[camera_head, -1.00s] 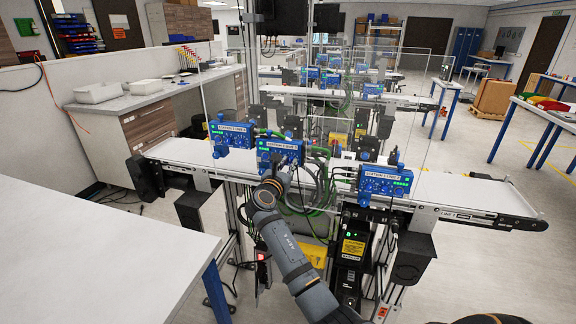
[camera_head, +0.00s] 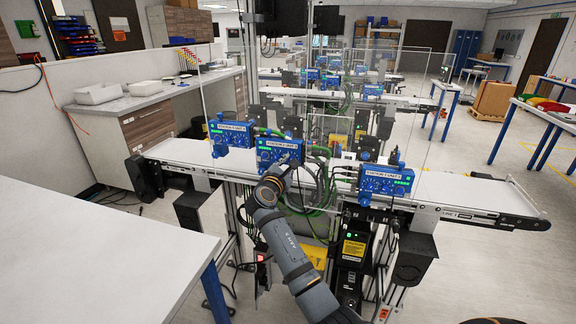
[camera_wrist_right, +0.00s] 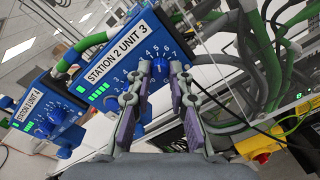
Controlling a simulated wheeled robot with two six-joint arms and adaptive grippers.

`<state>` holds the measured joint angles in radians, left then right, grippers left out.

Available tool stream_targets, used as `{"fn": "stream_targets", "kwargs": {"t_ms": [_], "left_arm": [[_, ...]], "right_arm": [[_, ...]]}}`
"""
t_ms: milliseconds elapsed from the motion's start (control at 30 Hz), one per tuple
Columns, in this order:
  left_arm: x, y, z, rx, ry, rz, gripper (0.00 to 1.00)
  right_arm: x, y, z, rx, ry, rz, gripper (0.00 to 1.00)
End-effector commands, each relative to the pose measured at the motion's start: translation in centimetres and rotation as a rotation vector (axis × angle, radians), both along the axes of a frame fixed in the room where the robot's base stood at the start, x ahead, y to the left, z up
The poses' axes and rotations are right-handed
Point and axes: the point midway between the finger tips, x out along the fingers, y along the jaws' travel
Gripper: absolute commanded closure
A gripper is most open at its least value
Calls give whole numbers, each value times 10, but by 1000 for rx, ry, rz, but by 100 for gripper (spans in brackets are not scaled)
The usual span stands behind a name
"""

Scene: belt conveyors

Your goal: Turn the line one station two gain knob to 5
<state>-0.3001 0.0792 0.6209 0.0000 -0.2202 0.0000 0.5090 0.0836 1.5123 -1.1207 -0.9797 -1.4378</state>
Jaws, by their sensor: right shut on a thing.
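A blue control box (camera_wrist_right: 128,56) labelled STATION 2 UNIT 3 fills the middle of the right wrist view, with green lights lit at its left. Its blue knob (camera_wrist_right: 160,68) sits within a ring of white numbers. My right gripper (camera_wrist_right: 161,76) is shut on this knob; its fingers hide parts of the knob and dial, and I cannot read the knob's setting. In the head view the same box (camera_head: 279,151) is on the near conveyor's front side, with my right gripper (camera_head: 287,168) against its face. My left gripper is not in view.
The near conveyor (camera_head: 450,190) bears LINE 1 lettering. Another blue box (camera_head: 231,133) stands left and one (camera_head: 386,181) right. Cables (camera_head: 318,190) hang close to the right of my gripper. Clear panels rise behind. A white table (camera_head: 95,255) is at the front left.

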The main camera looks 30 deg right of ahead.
Motion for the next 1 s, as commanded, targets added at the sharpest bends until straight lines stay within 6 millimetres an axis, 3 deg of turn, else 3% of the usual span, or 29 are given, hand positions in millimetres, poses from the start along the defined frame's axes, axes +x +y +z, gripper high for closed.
{"fn": "stream_targets", "kwargs": {"t_ms": [467, 500, 667, 1000], "left_arm": [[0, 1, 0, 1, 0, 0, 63], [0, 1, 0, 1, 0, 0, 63], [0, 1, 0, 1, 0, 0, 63], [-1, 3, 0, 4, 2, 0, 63]], "right_arm": [[0, 0, 0, 8, -11, 0, 100], [0, 0, 1, 8, -11, 0, 78], [0, 0, 0, 8, -11, 0, 58], [-3, 5, 0, 10, -11, 2, 58]]}}
